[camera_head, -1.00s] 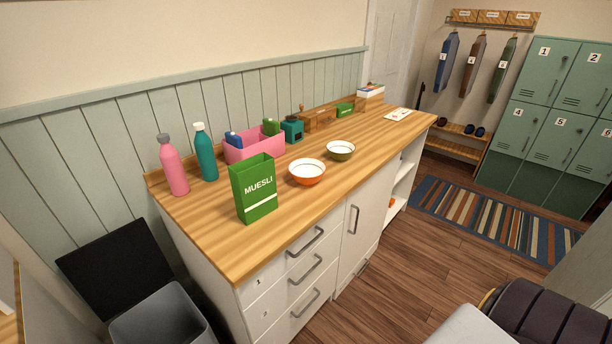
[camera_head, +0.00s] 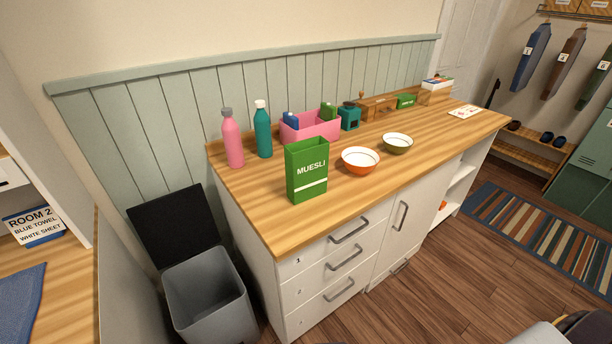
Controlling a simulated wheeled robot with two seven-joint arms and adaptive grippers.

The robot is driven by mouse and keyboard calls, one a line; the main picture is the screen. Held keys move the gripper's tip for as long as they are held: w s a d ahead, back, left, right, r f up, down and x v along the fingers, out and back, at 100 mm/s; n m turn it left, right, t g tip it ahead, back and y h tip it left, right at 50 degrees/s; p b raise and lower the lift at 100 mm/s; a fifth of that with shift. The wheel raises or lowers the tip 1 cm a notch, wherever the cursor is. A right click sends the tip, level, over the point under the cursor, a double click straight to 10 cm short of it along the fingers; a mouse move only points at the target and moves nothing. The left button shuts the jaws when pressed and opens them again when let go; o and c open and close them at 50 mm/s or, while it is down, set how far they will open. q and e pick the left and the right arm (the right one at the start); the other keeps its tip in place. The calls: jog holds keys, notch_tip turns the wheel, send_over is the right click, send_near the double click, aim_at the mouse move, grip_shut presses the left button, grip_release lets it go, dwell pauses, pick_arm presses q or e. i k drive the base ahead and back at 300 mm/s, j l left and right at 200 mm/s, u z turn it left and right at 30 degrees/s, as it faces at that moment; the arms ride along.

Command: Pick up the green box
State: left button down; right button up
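A green box labelled MUESLI (camera_head: 307,171) stands upright near the front left part of the wooden counter (camera_head: 250,204). A smaller green box (camera_head: 406,101) lies further back on the counter, near its far end. Another green item (camera_head: 328,111) stands in a pink bin (camera_head: 318,128) behind the muesli box; only its top shows. Neither of my grippers is in view, and nothing touches the muesli box.
Pink (camera_head: 232,140) and teal (camera_head: 262,131) bottles stand at the counter's left end. An orange bowl (camera_head: 360,167) and an olive bowl (camera_head: 397,149) sit right of the muesli box. An open grey trash bin (camera_head: 210,300) stands on the floor left of the counter.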

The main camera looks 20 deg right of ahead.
aim_at(307, 161)
jog(key=j, duration=0.7)
jog(key=k+j+z, duration=0.15)
jog(key=j, duration=0.5)
jog(key=i+j, duration=0.05)
